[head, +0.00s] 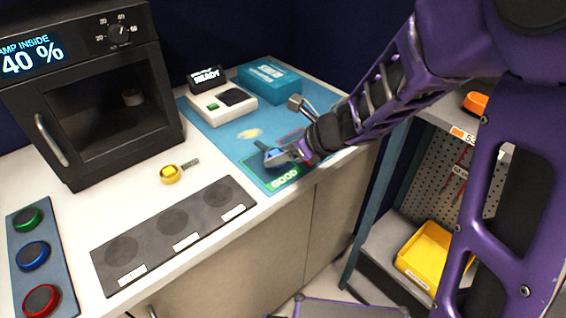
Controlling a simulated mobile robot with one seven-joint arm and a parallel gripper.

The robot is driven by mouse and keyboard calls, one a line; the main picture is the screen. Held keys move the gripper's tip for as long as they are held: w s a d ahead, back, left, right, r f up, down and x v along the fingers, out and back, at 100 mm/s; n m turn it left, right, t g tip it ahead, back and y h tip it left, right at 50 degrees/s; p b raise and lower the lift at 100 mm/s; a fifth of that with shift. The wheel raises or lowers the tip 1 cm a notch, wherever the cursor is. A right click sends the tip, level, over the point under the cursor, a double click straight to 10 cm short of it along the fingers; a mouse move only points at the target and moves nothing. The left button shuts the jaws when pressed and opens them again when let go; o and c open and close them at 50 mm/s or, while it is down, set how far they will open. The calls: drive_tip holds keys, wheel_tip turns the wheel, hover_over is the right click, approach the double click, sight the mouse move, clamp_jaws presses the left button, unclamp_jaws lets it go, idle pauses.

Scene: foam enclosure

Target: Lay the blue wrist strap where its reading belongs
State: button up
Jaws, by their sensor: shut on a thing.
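My gripper (279,155) reaches in from the right over the blue mat (211,126). It is shut on a small blue piece, the blue wrist strap (272,153), mostly hidden by the fingers. The gripper is low above the green-outlined zone marked GOOD (284,179), towards its back edge; I cannot tell whether the strap touches the mat. A red-outlined zone (292,136) lies behind, partly covered by my arm. A white tester (221,104) stands at the back of the mat, with a black display reading READY (208,78).
A black cabinet (85,95) with a 40 % display stands at left. A brass-coloured object (170,174) and a dark three-circle panel (174,233) lie in front. A yellow bin (428,254) sits lower right.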

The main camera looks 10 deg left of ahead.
drive_tip(key=shift+f+b, duration=0.5)
drive_tip(key=shift+f, duration=1.15)
drive_tip(key=shift+f, duration=0.15)
drive_tip(key=o, duration=1.5)
drive_tip(key=shift+c, duration=0.2)
drive_tip(key=shift+r, duration=0.25)
drive_tip(key=p+v, duration=0.3)
drive_tip(key=v, duration=0.9)
drive_tip(key=shift+w, duration=0.1)
